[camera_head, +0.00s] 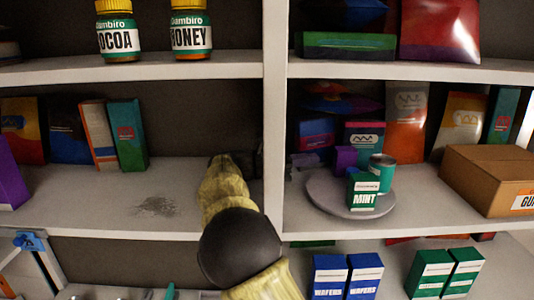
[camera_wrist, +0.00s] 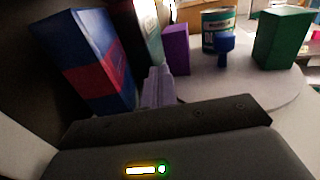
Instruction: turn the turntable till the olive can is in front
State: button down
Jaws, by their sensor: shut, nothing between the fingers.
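The grey round turntable (camera_head: 325,201) stands on the middle shelf, right of the upright divider; its surface also shows in the wrist view (camera_wrist: 265,88). On it I see a green MINT box (camera_head: 363,195) at the front, a teal can (camera_head: 382,170) behind it and a purple box (camera_head: 345,158) further back. My gripper (camera_wrist: 158,80) is shut and empty, left of the turntable in the wrist view. In the head view its tip is hard to make out near the divider. Whether it touches the turntable I cannot tell.
The divider (camera_head: 275,150) stands between my arm and the turntable in the head view. A cardboard box (camera_head: 480,185) stands right of the turntable. A blue and red box (camera_wrist: 97,60) is close left of my gripper. A small blue upright piece (camera_wrist: 225,45) shows before the can.

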jog(key=b+v, duration=0.1)
jog(key=v, duration=0.2)
jog(key=w+v, duration=0.1)
jog(key=v, duration=0.2)
jog(key=b+v, duration=0.1)
jog(key=v, duration=0.2)
jog(key=shift+w+a+b, duration=0.25)
jog(key=shift+a+b, duration=0.05)
jog(key=shift+a, duration=0.9)
jog(key=shift+s, duration=0.1)
